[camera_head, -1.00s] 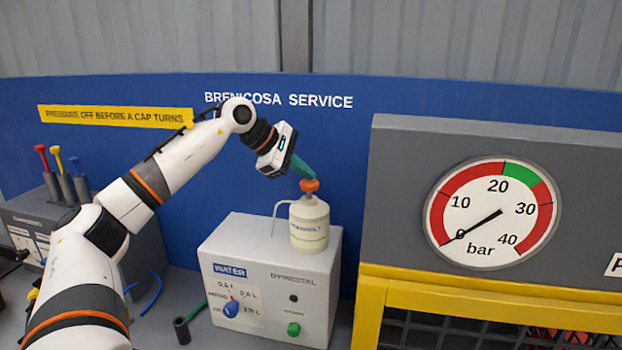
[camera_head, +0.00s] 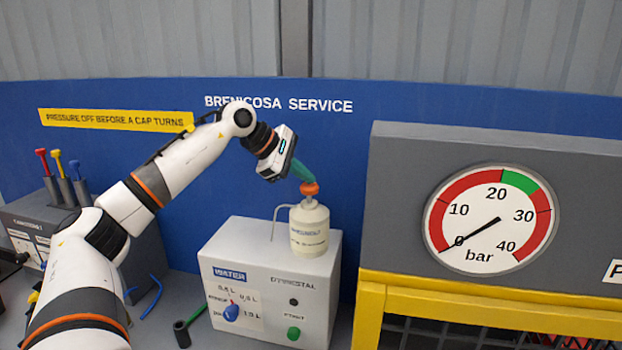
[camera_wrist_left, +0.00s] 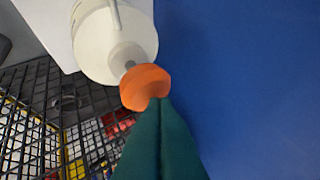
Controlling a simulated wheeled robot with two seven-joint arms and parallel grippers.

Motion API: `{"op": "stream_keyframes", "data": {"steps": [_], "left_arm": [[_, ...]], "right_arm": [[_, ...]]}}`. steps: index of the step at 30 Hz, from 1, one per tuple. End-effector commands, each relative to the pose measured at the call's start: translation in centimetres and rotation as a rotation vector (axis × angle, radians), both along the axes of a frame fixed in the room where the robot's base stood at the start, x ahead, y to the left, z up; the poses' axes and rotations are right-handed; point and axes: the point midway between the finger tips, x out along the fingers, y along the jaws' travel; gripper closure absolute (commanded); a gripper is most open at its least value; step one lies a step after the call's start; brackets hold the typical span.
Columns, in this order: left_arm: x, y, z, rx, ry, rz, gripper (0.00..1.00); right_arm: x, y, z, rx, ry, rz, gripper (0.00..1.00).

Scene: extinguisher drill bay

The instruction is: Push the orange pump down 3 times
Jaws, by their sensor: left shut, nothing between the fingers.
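The orange pump (camera_head: 309,188) sits on top of a cream bottle (camera_head: 310,228), which stands on the white water box (camera_head: 270,262). My left gripper (camera_head: 304,174) has green fingers, shut and empty, with their tips at the top of the pump. In the left wrist view the orange pump (camera_wrist_left: 146,87) is right at the fingertips (camera_wrist_left: 158,103), with the bottle (camera_wrist_left: 110,40) beyond it. The fingers seem to touch the pump, but they hide the contact spot. A short stem shows between pump and bottle. My right gripper is not in view.
A grey panel with a pressure gauge (camera_head: 491,218) stands to the right above a yellow frame (camera_head: 480,305). A grey box (camera_head: 80,235) with coloured levers is at the left. A blue wall (camera_head: 240,150) is behind. The water box has a blue knob (camera_head: 231,312) and green button (camera_head: 293,333).

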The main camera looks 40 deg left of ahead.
Motion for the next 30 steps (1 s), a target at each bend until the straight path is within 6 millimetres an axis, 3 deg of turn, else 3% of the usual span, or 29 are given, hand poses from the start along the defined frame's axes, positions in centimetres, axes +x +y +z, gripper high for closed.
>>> {"op": "stream_keyframes", "data": {"steps": [13, 30], "left_arm": [[0.0, 0.0, 0.7, 0.001, 0.000, 0.001, 1.00], [0.0, 0.0, 6.4, 0.000, -0.001, 0.001, 1.00]], "right_arm": [[0.0, 0.0, 0.8, 0.000, 0.000, 0.000, 0.64], [0.0, 0.0, 5.9, 0.000, 0.000, 0.000, 0.64]]}}
